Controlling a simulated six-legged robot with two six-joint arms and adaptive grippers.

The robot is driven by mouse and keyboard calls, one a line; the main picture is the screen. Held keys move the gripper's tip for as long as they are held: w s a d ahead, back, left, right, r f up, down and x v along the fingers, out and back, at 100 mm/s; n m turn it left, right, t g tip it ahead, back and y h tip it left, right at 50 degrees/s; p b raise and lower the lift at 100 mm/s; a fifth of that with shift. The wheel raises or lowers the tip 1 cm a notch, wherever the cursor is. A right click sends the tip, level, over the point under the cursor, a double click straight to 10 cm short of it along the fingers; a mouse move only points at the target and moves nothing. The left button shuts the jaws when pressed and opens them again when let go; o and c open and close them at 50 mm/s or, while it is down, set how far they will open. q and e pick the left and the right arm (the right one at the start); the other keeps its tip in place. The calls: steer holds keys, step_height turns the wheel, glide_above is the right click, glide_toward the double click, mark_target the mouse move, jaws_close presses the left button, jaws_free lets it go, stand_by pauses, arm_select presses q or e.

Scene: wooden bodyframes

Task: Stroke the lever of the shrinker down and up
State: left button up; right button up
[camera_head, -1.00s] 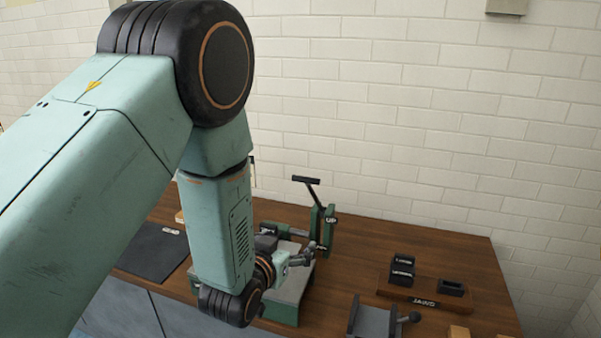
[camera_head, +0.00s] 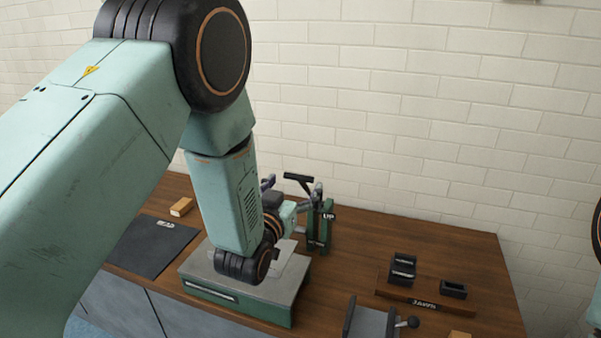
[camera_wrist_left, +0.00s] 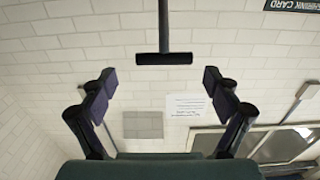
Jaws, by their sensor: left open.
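The shrinker (camera_head: 324,228) is a dark green upright with an "UP" label, standing at the back of the wooden bench. Its lever ends in a black crossbar handle (camera_head: 298,178), which is raised. My left gripper (camera_head: 292,189) is open beside the handle, with one finger on either side of it in the picture. In the left wrist view the crossbar (camera_wrist_left: 164,58) hangs on a thin rod between and beyond the open fingers (camera_wrist_left: 160,88), touching neither. My left forearm hides part of the shrinker's surroundings. My right gripper is out of view.
A grey-topped green box (camera_head: 245,292) stands on the bench below my left wrist. A black mat (camera_head: 152,246) and a wooden block (camera_head: 181,207) lie left. A jaws rack (camera_head: 412,297) and a vise-like tool (camera_head: 370,318) stand right. The bench's back right is clear.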

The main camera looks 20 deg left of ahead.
mark_target(298, 177)
arm_select(q)
steer(key=w, duration=0.4)
steer(key=shift+a+f+p, duration=0.1)
steer(key=shift+a+p, duration=0.25)
steer(key=shift+a, duration=0.05)
steer(key=shift+w+d, duration=0.15)
steer(key=shift+w, duration=0.15)
steer(key=shift+d, duration=0.2)
steer(key=shift+a, duration=0.3)
steer(key=c, duration=0.5)
steer(key=shift+d, duration=0.25)
steer(key=c, duration=0.4)
steer(key=shift+a, duration=0.1)
steer(key=c, duration=0.8)
